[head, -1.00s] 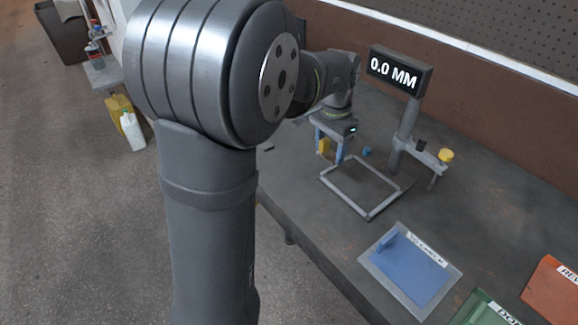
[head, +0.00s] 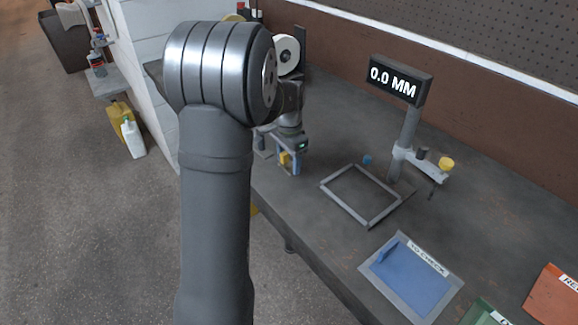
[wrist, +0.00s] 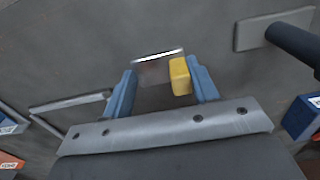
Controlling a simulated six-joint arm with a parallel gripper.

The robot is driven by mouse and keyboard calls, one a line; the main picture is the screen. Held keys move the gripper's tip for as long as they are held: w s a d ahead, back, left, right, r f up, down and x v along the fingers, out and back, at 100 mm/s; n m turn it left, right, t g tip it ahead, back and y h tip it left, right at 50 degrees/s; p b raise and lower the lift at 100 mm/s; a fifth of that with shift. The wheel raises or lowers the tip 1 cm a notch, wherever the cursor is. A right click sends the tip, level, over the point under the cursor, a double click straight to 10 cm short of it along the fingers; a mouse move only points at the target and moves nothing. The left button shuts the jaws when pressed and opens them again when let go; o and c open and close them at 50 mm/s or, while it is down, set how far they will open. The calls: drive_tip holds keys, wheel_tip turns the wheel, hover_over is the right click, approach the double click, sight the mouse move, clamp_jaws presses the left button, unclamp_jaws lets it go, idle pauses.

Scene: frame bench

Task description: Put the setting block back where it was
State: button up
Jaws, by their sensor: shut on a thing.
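My gripper (head: 289,167) hangs over the left part of the bench, left of the grey rectangular frame. In the wrist view its two blue fingers (wrist: 163,84) are shut on the setting block (wrist: 180,76). The block shows a yellow part against the right finger and a grey, bright-edged part between the fingers. In the head view only a small yellow patch of the block (head: 285,158) shows. The gauge stand (head: 408,130) is to the right, with its display reading 0.0 MM. I cannot tell how high the block is above the bench.
The grey frame (head: 330,193) lies on the bench before the stand. The blue tray (head: 405,283) marked TO CHECK, a green tray (head: 482,314) and a red tray (head: 555,300) are at the front right. A plate with a dark post (wrist: 292,38) is right in the wrist view.

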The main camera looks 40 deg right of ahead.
sight(289, 166)
drive_tip(key=shift+f, duration=1.25)
drive_tip(key=shift+f, duration=0.1)
drive_tip(key=o, duration=1.2)
drive_tip(key=shift+c, duration=0.2)
wheel_tip(289, 166, up, 12)
